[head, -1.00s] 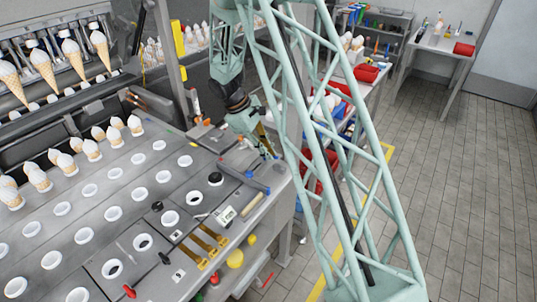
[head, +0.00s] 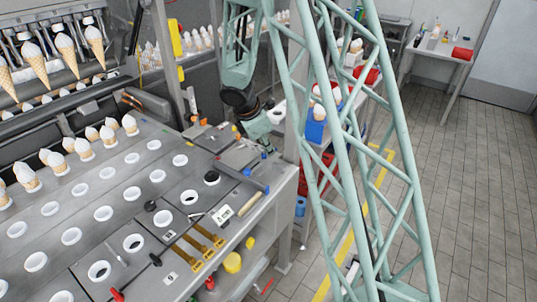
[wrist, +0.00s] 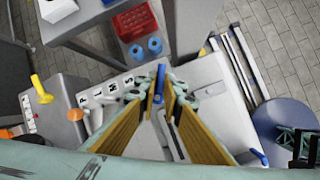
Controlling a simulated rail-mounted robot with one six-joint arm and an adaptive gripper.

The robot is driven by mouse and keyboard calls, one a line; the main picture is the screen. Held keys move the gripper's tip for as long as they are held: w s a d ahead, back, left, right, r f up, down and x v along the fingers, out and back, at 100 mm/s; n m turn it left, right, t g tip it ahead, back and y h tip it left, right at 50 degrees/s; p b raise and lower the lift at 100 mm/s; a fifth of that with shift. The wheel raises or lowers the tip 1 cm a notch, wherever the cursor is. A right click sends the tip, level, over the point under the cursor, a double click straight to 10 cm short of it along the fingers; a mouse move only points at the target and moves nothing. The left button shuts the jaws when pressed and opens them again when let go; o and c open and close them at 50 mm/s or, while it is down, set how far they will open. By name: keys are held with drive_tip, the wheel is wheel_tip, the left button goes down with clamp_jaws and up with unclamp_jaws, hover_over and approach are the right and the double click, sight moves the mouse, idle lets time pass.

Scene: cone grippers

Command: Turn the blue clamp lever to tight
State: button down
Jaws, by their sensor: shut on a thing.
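My gripper (wrist: 161,92) shows in the wrist view with its tan finger pads closing in on both sides of an upright blue lever (wrist: 159,82). It is shut on this lever, which stands above a light grey plate (wrist: 205,100). The lever's lower part and pivot are partly hidden between the fingers. In the head view my gripper (head: 262,143) is at the far right corner of the machine top, beside a column; its fingertips are small and partly hidden there. The marks for tight are not readable.
A second blue piece (wrist: 259,157) lies lower right in the wrist view. A yellow-handled lever (wrist: 41,88) stands at left. A red crate (wrist: 138,26) and blue rolls are beyond the plate. In the head view, white cup rings and cones cover the machine top (head: 140,215).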

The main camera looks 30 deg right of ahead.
drive_tip(key=n, duration=0.2)
drive_tip(key=n+t+y+b, duration=0.1)
drive_tip(key=n, duration=0.1)
drive_tip(key=n+t+b, duration=0.1)
drive_tip(key=n, duration=0.1)
drive_tip(key=shift+w+f+y, duration=0.1)
drive_tip(key=shift+w+y, duration=0.2)
drive_tip(key=shift+w, duration=0.05)
drive_tip(key=c, duration=2.8)
unclamp_jaws()
drive_tip(key=shift+a, duration=0.1)
drive_tip(key=shift+r, duration=0.25)
drive_tip(key=shift+v, duration=5.8)
drive_tip(key=shift+s, duration=0.15)
